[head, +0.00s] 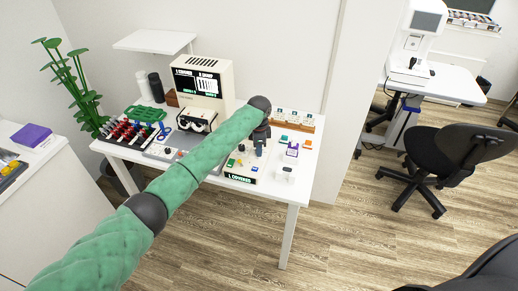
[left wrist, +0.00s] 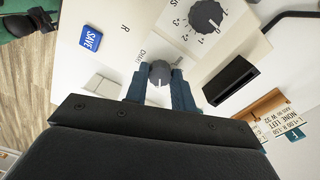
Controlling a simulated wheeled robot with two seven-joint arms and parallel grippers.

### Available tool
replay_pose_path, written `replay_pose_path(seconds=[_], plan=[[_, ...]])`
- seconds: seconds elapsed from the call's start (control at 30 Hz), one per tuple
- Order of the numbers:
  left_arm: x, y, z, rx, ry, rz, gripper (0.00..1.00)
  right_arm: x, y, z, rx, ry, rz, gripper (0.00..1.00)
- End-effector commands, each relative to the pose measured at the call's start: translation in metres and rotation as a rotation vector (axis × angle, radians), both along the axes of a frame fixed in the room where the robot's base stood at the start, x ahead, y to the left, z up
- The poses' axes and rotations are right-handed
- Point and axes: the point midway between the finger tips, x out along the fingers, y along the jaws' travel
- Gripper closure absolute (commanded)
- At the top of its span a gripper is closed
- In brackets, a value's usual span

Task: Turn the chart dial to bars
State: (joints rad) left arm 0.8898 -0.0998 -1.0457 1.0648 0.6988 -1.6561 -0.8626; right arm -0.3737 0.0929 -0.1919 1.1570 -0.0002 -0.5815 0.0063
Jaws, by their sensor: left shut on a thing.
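The chart dial (left wrist: 160,72) is a small round grey knob on a pale panel in the left wrist view. The word CHART is printed at its left, and a second label at its right is partly hidden. I cannot tell which label its mark points to. My left gripper (left wrist: 160,88) is shut on the dial, with one dark blue finger on each side. In the head view my left gripper (head: 261,140) reaches down to the white desk's right half. The dial is too small and covered to make out there. My right gripper is not in view.
On the desk stand a cream viewer with a screen (head: 205,82) and a rack of trial lenses (head: 128,130). A black chair (head: 450,150) stands right.

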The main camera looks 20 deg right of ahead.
Motion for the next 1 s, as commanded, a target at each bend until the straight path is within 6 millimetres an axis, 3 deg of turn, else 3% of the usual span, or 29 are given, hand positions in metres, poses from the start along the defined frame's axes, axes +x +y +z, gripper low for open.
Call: replay_pose_path(seconds=[0.53,0.57,0.67,1.0], plan=[[0.0027,0.0003,0.0043,-0.002,-0.006,-0.024,0.98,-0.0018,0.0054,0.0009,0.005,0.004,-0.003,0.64],[0.0027,0.0003,0.0043,-0.002,-0.006,-0.024,0.71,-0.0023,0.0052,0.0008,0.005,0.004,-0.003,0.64],[0.0023,0.0004,0.0036,-0.002,-0.005,-0.024,0.53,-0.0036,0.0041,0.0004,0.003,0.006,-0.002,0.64],[0.0011,0.0000,0.0034,-0.001,-0.002,-0.024,0.53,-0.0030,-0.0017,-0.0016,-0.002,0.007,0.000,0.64]])
